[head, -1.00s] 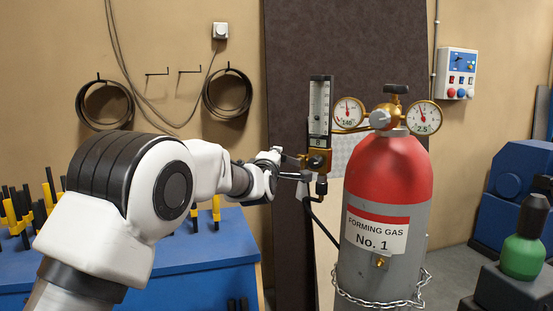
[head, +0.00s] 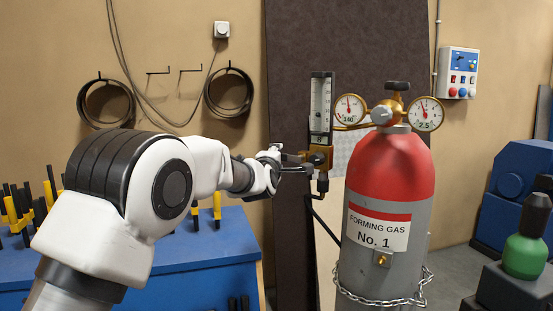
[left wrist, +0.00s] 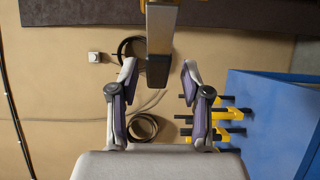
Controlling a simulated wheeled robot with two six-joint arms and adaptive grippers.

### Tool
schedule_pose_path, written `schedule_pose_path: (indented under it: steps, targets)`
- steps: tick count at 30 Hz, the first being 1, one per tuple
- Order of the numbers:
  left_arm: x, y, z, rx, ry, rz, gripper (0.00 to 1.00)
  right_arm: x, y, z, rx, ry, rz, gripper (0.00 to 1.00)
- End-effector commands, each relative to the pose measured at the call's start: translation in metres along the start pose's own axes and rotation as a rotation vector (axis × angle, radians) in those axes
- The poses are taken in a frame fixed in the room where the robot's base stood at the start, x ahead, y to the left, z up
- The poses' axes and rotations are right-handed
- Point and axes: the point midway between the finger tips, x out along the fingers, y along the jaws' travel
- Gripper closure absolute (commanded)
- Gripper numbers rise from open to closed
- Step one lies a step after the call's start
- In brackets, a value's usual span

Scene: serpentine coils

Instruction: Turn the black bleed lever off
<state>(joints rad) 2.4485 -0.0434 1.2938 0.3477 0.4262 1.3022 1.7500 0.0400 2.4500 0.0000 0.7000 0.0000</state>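The brass valve block (head: 319,158) sits under the upright flow tube (head: 320,105) beside the gas cylinder. The black bleed lever (head: 294,157) appears as a small dark bar pointing left from this block toward my left gripper (head: 284,161). The fingers partly hide the lever in the head view. My right gripper is not in view.
The red and grey cylinder (head: 388,178) with two gauges (head: 350,108) and a chain (head: 380,301) stands close right of the valve. A dark hose (head: 322,222) hangs below it. A blue bench (head: 205,245) with yellow-and-black clamps stands left behind my arm.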

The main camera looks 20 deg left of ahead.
Motion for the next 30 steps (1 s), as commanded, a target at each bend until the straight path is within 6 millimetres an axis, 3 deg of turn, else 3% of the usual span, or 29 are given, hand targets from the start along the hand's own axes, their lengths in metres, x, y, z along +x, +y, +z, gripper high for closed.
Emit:
schedule_pose_path:
  steps: [10,21,25,30]
  targets:
    - [-0.01,0.002,0.0,0.002,0.0,0.001,0.52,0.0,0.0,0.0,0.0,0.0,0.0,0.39]
    - [-0.097,0.001,0.0,0.002,0.0,0.0,0.52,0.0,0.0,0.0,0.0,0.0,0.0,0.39]
    - [-0.115,0.0,0.001,0.002,0.0,-0.001,0.52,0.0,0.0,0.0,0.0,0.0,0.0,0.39]
    - [-0.12,0.0,0.0,0.001,0.0,0.0,0.52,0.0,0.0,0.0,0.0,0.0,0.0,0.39]
